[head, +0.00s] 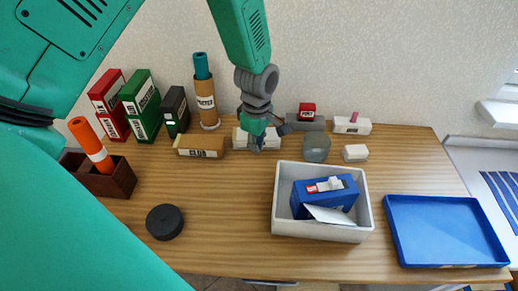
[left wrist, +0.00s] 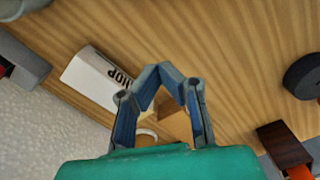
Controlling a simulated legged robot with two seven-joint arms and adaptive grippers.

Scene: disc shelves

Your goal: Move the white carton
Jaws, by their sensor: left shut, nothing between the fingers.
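The white carton (head: 241,139) lies on the wooden table near the back wall, partly hidden behind my left gripper (head: 256,147) in the head view. In the left wrist view the white carton (left wrist: 92,80) shows its dark "SHOP" lettering, to the left of the fingers, its near end close to the left finger. My left gripper (left wrist: 160,73) is shut and empty, with its fingertips together. It appears just above or in front of the carton; whether it touches is unclear. My right gripper is not in view.
A tan "CLUB" box (head: 198,146) lies just left of the carton. A grey cup (head: 316,148) stands to its right. A white bin (head: 320,229) holds a blue box. A blue tray (head: 444,232) and a black disc (head: 164,222) sit nearer. Bare wood lies between disc and bin.

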